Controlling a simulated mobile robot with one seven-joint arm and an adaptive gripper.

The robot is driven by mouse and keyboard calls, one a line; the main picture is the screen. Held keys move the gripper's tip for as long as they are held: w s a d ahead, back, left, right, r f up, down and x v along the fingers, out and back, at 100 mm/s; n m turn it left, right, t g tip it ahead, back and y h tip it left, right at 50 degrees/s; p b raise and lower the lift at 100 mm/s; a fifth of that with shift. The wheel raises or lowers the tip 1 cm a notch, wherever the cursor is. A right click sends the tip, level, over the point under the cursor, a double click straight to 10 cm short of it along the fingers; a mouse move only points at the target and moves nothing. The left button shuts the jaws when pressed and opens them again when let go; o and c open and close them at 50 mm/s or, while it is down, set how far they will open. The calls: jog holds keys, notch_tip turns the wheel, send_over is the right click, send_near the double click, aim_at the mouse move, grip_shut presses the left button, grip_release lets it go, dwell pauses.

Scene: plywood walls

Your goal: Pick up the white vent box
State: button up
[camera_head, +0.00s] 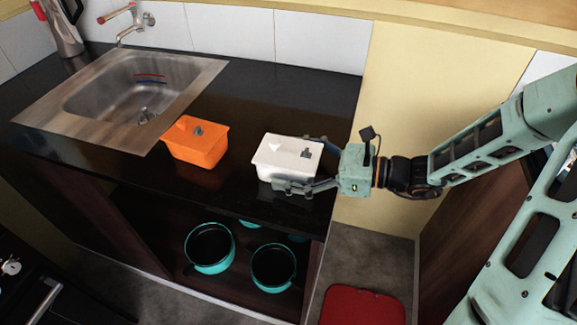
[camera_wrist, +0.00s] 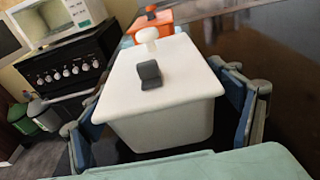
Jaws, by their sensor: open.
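The white vent box (camera_head: 288,157) stands upright on the dark counter near its right end. It has a lid with a white knob and a small grey piece on top. My gripper (camera_head: 306,164) reaches in from the right, with one finger along the far side of the box and one along the near side. In the wrist view the white vent box (camera_wrist: 160,95) sits between the two open fingers of my gripper (camera_wrist: 165,120). A gap shows beside the right finger; whether the left finger touches the box I cannot tell.
A similar orange box (camera_head: 197,142) stands to the left on the counter (camera_head: 255,100); it also shows behind the white box in the wrist view (camera_wrist: 150,22). A metal sink (camera_head: 185,75) lies farther left. Teal pots (camera_head: 210,250) sit on the shelf below.

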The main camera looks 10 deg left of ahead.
jog(key=shift+a, duration=0.15)
jog(key=c, duration=1.5)
jog(key=shift+c, duration=0.2)
jog(key=shift+r, duration=0.1)
